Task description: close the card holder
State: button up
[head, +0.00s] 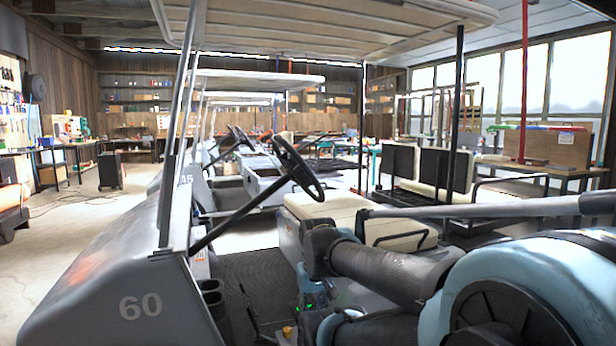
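The steering wheel (297,168) of the nearest cart stands tilted on its dark column (238,212). I see the wheel nearly edge-on from the side. I cannot make out a card holder on it, nor whether one is open or shut. My arm (385,272) reaches in from the lower right, over the cart's seat side. I cannot make out my gripper or its fingers in this view.
The near cart's grey front body (110,290) bears the number 60. Slanted roof posts (180,120) and a roof (330,25) frame the wheel. A beige seat (345,215) lies beyond my arm. More carts stand behind. Open floor (45,265) lies at the left.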

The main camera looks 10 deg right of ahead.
aim_at(312, 140)
jog(key=z, duration=0.5)
jog(key=i, duration=1)
jog(key=u, duration=0.05)
